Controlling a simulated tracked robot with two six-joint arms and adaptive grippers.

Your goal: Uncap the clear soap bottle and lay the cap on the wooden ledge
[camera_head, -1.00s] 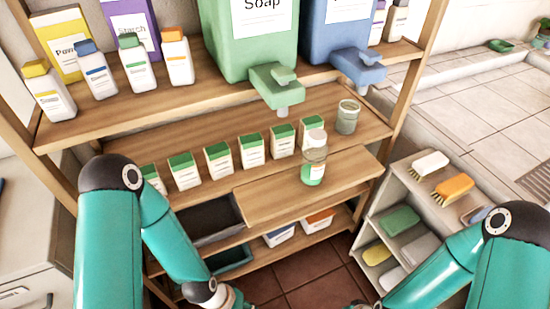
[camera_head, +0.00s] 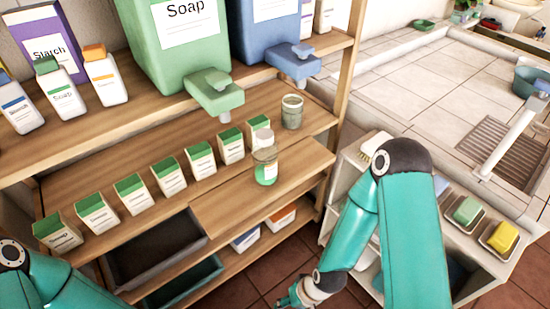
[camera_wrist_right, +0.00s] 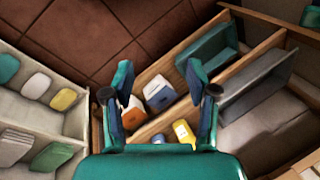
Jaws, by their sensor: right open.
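The clear soap bottle (camera_head: 266,172) stands upright on the pull-out wooden ledge (camera_head: 225,203) of the shelf. My left gripper is out of view; only part of my left arm shows at the lower left corner.
Green-topped cartons (camera_head: 133,194) line the shelf behind the ledge, with a glass jar (camera_head: 291,112) at right. The green dispenser's spout (camera_head: 214,92) overhangs from above. A dark bin (camera_head: 150,255) sits lower left. A pale side rack (camera_head: 347,160) stands right.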

